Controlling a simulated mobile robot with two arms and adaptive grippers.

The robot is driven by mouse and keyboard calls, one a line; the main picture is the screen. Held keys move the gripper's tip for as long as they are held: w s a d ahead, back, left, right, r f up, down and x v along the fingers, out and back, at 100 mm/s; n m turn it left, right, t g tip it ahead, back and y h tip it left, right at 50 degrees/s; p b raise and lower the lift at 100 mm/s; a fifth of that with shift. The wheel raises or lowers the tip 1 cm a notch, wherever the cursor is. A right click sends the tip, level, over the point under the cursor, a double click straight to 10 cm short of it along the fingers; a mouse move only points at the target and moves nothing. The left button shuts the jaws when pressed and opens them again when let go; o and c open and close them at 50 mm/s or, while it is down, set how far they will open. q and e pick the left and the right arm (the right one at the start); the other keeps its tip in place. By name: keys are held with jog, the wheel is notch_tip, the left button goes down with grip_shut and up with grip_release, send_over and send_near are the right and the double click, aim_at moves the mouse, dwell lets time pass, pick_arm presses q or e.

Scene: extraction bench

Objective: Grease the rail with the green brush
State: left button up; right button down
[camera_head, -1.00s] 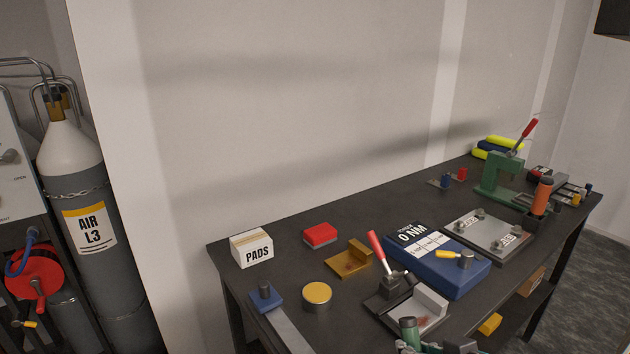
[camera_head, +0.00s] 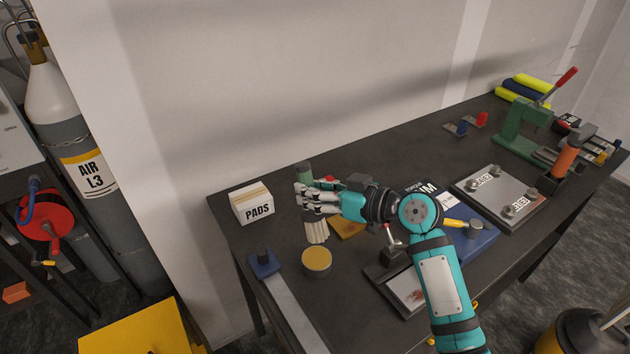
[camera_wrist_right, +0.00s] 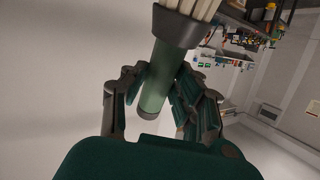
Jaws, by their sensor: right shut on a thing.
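My right gripper (camera_head: 318,197) is shut on the handle of the green brush (camera_head: 304,172). The brush is upright, its pale bristles (camera_head: 317,231) pointing down, above the bench just behind a round tin with a yellowish top (camera_head: 316,260). In the right wrist view the fingers wrap the green handle (camera_wrist_right: 158,85), and the bristles show at the top edge. The rail (camera_head: 290,318) looks like the grey metal strip along the bench's front left, with a blue block (camera_head: 263,264) at its far end; its near end is cut off. My left gripper is not in view.
A PADS box (camera_head: 252,204) stands left of the gripper. A steel plate (camera_head: 500,195) and green press (camera_head: 522,130) stand farther right.

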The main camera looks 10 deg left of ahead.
aim_at(324, 214)
jog(key=shift+s+f+b, duration=0.2)
jog(key=shift+f+b, duration=0.2)
jog(key=shift+f, duration=0.35)
jog(key=f, duration=0.1)
jog(key=f+b, duration=0.1)
jog(key=f, duration=0.1)
jog(key=shift+w, duration=0.25)
jog(key=shift+s+f+b, duration=0.1)
jog(key=shift+f+b, duration=0.45)
jog(key=shift+f+b, duration=0.95)
dwell(1.4)
jog(key=shift+r, duration=0.15)
notch_tip(324, 214, up, 2)
jog(key=shift+p, duration=0.7)
jog(key=shift+r+p, duration=1.45)
jog(key=shift+r, duration=1.15)
